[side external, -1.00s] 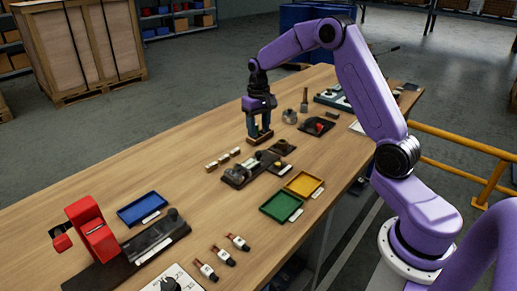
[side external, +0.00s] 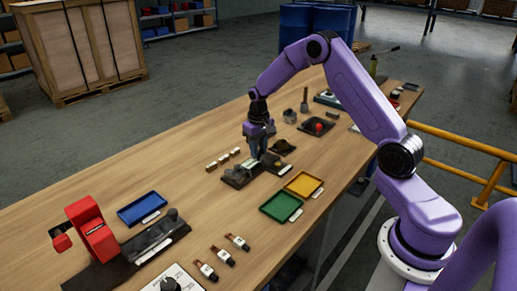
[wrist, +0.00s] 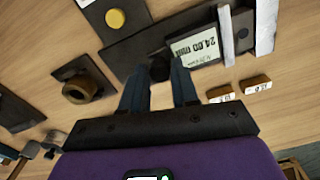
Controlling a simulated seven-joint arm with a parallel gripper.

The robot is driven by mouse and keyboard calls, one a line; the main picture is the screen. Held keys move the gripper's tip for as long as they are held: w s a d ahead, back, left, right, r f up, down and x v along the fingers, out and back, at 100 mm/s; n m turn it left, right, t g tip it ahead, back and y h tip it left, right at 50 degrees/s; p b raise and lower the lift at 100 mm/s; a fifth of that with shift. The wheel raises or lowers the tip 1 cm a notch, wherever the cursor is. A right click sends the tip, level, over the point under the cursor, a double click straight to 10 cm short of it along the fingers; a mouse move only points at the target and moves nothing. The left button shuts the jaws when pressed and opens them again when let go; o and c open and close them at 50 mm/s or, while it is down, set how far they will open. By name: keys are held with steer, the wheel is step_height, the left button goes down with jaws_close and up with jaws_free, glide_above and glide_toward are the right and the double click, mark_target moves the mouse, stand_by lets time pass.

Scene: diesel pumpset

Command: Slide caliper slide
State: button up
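The digital caliper lies on a dark base (side external: 237,177) near the middle of the bench. In the wrist view its display (wrist: 196,46) reads about 24.60 mm, and pale metal jaws (wrist: 227,35) stand to the right of it. A dark knob (wrist: 159,68) sits at the display's left edge. My gripper (side external: 255,157) points down over the base. In the wrist view my gripper's fingers (wrist: 159,77) are apart, one on each side of the knob. Small gaps seem to show beside the knob; contact is not clear.
Several small labelled blocks (side external: 223,159) lie left of the base. A green tray (side external: 281,206) and a yellow tray (side external: 304,184) are at the near edge. A dark holder with a round brown part (wrist: 80,89) stands close beside my gripper. Open bench lies further left.

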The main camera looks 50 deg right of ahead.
jaws_close()
steer(key=shift+d, duration=1.6)
steer(key=o, duration=0.5)
jaws_free()
steer(key=shift+o, duration=0.2)
steer(key=shift+r, duration=0.1)
step_height(320, 180, up, 17)
steer(key=shift+r, duration=0.15)
steer(key=shift+a, duration=0.1)
